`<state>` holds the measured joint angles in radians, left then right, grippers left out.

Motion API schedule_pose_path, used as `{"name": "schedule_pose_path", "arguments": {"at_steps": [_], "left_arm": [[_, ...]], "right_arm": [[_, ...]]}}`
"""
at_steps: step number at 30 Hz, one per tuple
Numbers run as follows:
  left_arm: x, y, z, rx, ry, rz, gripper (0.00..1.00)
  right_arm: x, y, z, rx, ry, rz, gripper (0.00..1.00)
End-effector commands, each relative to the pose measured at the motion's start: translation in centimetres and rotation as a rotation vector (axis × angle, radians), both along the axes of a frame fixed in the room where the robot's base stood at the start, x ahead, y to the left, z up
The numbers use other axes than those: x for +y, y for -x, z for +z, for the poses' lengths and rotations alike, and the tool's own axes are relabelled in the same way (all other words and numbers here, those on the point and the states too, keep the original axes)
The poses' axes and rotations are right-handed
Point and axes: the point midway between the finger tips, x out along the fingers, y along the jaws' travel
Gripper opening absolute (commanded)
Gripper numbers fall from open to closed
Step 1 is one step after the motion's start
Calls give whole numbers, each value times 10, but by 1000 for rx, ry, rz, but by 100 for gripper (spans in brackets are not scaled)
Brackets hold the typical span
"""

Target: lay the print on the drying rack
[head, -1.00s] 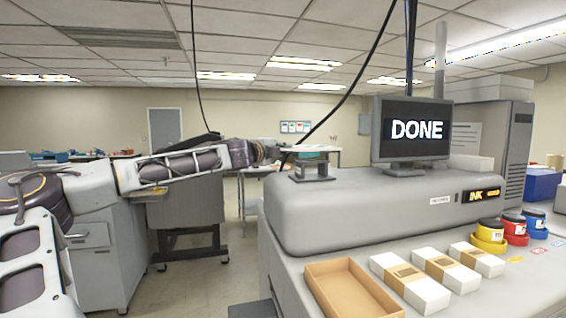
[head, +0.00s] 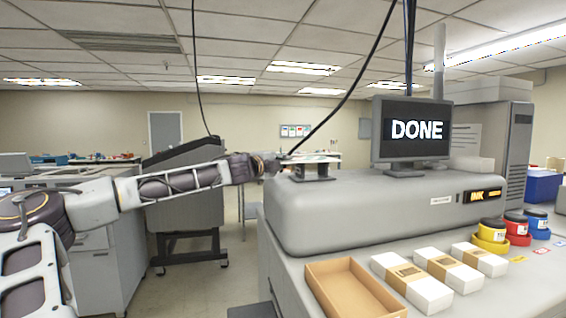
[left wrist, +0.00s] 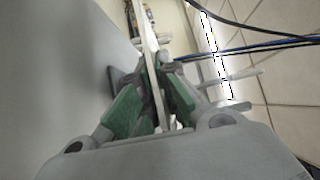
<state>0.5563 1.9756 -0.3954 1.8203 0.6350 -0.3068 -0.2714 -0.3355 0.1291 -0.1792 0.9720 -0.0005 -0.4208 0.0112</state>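The print (head: 316,158) shows as a thin pale sheet, nearly edge-on, at the small dark stand (head: 313,172) on top of the grey machine. I cannot tell whether it touches the stand. My left gripper (head: 277,165) is at its left edge. In the left wrist view, the green-padded fingers of my left gripper (left wrist: 157,85) close from both sides on a thin pale sheet (left wrist: 148,45), the print seen along its edge. My right gripper is not in view. I cannot clearly identify a drying rack.
The grey machine (head: 350,222) has a monitor reading DONE (head: 411,130). An open cardboard tray (head: 350,290), white boxes (head: 411,283) and ink jars (head: 491,232) lie in front. A grey wheeled unit (head: 187,190) stands behind my left arm, with open floor (head: 195,290) nearer.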

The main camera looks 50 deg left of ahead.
Motion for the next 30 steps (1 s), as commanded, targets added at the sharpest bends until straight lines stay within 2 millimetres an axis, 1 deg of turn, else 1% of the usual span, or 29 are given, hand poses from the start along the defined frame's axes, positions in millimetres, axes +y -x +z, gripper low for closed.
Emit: {"name": "schedule_pose_path", "arguments": {"at_steps": [2,3,7,8,23,27,30], "left_arm": [[0,0,-2,0,0,0,0],[0,0,-1,0,0,0,8],[0,0,-1,0,0,0,24],[0,0,-1,0,0,0,27],[0,0,2,0,0,0,27],[-2,6,3,-2,-1,-1,27],[-3,10,2,-1,-2,-2,27]], "right_arm": [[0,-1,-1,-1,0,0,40],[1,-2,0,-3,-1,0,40],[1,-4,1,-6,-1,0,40],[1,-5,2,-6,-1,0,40],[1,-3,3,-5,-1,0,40],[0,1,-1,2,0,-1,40],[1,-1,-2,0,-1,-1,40]]}}
